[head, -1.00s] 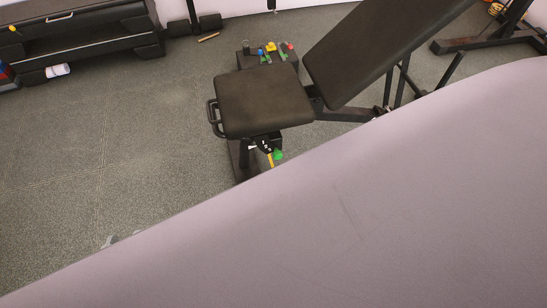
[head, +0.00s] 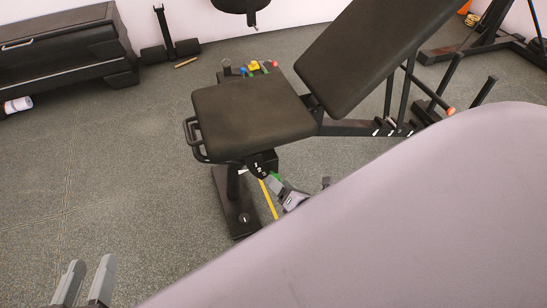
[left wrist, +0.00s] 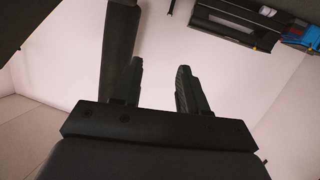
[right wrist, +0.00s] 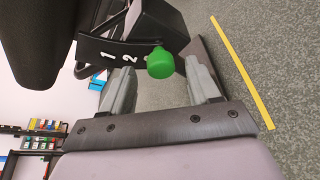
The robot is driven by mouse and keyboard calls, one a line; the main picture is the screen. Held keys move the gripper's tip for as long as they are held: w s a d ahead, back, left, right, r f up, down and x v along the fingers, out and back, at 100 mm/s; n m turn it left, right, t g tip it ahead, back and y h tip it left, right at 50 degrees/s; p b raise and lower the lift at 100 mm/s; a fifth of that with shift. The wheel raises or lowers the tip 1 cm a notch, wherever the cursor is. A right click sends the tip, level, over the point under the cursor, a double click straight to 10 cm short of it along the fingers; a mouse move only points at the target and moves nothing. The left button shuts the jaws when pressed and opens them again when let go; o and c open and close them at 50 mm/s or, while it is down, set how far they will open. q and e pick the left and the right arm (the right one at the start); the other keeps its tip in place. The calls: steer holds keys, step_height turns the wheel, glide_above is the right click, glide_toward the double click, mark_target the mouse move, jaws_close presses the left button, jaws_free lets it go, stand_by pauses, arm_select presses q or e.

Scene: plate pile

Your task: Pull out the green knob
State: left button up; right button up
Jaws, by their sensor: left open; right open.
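The green knob (right wrist: 160,63) sticks out below the bench seat, beside a black plate with white numbers. In the right wrist view it appears just beyond and between the fingertips of my right gripper (right wrist: 160,75). These fingers are open, one on each side, with no visible contact. In the head view only a small green patch of the knob (head: 275,175) shows beside my right gripper (head: 287,188); my pale arm hides part of that area. My left gripper (head: 91,264) is open and empty at the lower left, away from the bench.
The black bench seat (head: 250,115) and its raised backrest (head: 375,50) stand above the knob. A yellow strip (right wrist: 242,72) lies by the bench foot. A low box with coloured knobs (head: 253,68) is behind the seat. The floor at left (head: 120,170) is clear.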

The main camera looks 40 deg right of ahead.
steer(key=shift+b+x, duration=0.5)
steer(key=shift+x, duration=1.35)
jaws_close()
steer(key=shift+s+a, duration=0.25)
steer(key=shift+s, duration=0.75)
steer(key=shift+f, duration=0.1)
jaws_free()
